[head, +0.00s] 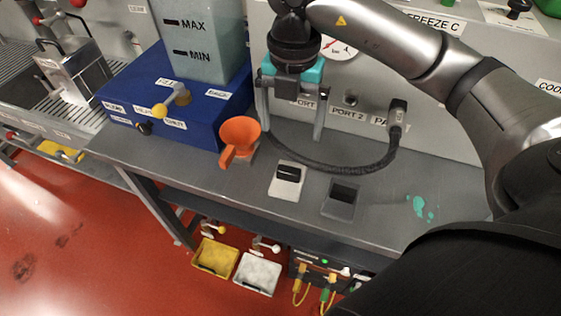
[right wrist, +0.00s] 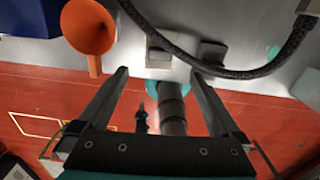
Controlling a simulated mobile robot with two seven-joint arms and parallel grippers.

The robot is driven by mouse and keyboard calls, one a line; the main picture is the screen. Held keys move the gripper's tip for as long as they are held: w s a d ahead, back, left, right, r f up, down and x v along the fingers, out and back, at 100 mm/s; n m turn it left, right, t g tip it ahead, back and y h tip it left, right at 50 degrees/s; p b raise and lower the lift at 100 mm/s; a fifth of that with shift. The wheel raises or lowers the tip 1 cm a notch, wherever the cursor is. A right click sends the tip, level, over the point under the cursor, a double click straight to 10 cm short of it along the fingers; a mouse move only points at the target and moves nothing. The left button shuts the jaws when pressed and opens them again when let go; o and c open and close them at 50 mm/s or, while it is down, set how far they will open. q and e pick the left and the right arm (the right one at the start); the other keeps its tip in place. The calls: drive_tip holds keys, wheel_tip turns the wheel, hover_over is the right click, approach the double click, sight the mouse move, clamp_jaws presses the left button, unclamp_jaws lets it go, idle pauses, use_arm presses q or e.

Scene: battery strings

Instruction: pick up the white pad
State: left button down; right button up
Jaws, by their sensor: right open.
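A small white block with a dark strip on top (head: 287,180), which looks like the white pad, sits on the grey bench (head: 400,225). It also shows as a pale block (right wrist: 158,42) in the right wrist view, beyond my fingertips. My right gripper (head: 291,130) points down above the bench, behind the white block in the head view. Its two fingers are spread wide with nothing between them, and they also show in the right wrist view (right wrist: 160,76). The gripper is apart from the block. My left gripper is not in view.
An orange funnel (head: 240,132) stands left of the white block, by a blue box (head: 195,110). A grey block with a dark recess (head: 341,199) is to the right. A black cable (head: 350,168) curves behind both. Teal patches (head: 420,207) mark the right bench. A white bin (head: 258,274) is below.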

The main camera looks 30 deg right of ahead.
drive_tip(key=b, duration=0.1)
hover_over(289, 169)
wheel_tip(289, 169, down, 6)
drive_tip(key=shift+s+d, duration=0.1)
drive_tip(key=shift+s, duration=0.05)
wheel_tip(289, 169, down, 4)
drive_tip(key=shift+f+b, duration=0.1)
drive_tip(key=shift+b, duration=0.2)
wheel_tip(289, 169, down, 2)
drive_tip(key=shift+f, duration=0.25)
drive_tip(key=shift+f+b, duration=0.3)
drive_tip(key=shift+f, duration=0.3)
drive_tip(key=shift+c, duration=0.5)
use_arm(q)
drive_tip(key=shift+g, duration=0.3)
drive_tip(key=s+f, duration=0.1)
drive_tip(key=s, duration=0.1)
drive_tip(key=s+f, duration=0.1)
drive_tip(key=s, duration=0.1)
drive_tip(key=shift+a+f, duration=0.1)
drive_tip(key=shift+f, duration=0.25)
use_arm(e)
drive_tip(key=c, duration=1.1)
drive_tip(key=shift+r, duration=0.15)
